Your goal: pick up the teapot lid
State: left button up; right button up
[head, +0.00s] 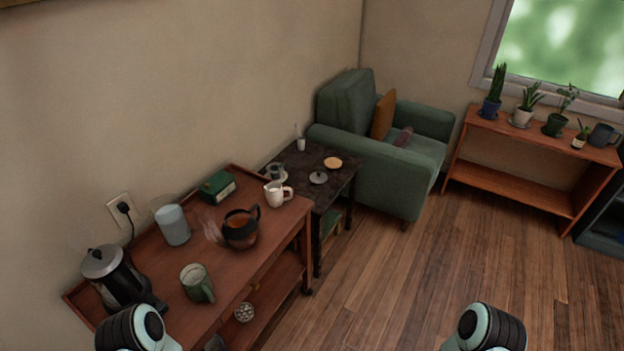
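A small grey round lid with a knob (318,178) lies on the dark side table (345,183), near its front right part. It looks like the teapot lid. A dark, rounded teapot (240,230) with amber liquid showing at its open top stands on the wooden cart. Parts of my two arms show at the bottom edge, left and right, well short of the side table. Neither gripper's fingers are in view.
The wooden cart (222,272) also holds a kettle (112,275), a green mug (196,283), a glass container (172,225), a green box (217,187) and a white mug (276,194). A green armchair (372,160) stands behind the side table. The wooden floor (420,265) is clear.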

aim_at(318, 177)
jog(key=i+l+u, duration=0.15)
jog(key=u, duration=1.2)
jog(key=l+u, duration=1.15)
jog(key=l, duration=0.3)
jog(key=k+l+u, duration=0.25)
jog(key=l, duration=0.3)
jog(key=k+l, duration=0.1)
jog(key=l, duration=0.35)
jog(key=k+l+u, duration=0.1)
jog(key=l, duration=0.3)
jog(key=k+l, duration=0.15)
jog(key=l, duration=0.3)
jog(key=k+l+u, duration=0.1)
jog(key=l, duration=0.3)
jog(key=k+l, duration=0.15)
jog(key=l, duration=0.3)
jog(key=u, duration=0.05)
